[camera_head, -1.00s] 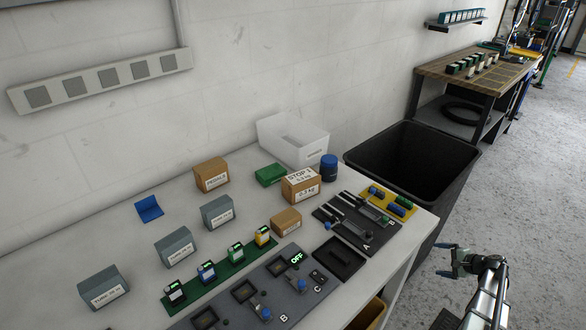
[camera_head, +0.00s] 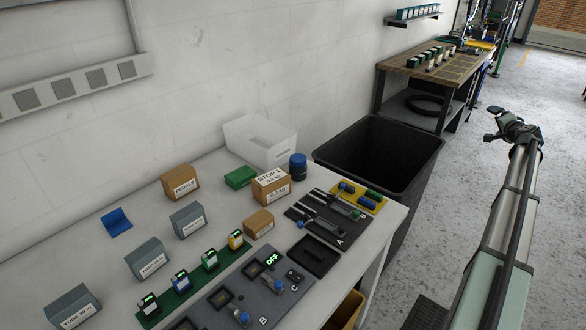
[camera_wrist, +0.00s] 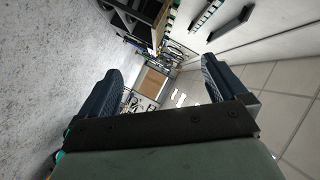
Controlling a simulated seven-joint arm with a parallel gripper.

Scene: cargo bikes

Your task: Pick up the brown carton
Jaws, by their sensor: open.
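Three brown cartons stand on the white workbench. One carton (camera_head: 180,181) at the back left has a white label. A second carton (camera_head: 271,186) has "STOP" on top and a weight label on its front. A smaller carton (camera_head: 259,224) sits in front of it. I cannot tell which one the task names. My gripper (camera_head: 492,123) is far to the right of the bench, above the floor, away from all cartons. In the wrist view its two dark fingers (camera_wrist: 160,82) stand wide apart with nothing between them. No bench carton is recognisable there.
A black bin (camera_head: 380,150) stands at the bench's right end, between cartons and arm. Around the cartons are a clear tub (camera_head: 260,142), a blue cylinder (camera_head: 298,167), a green box (camera_head: 239,177), grey boxes (camera_head: 188,220) and a switch panel (camera_head: 245,300).

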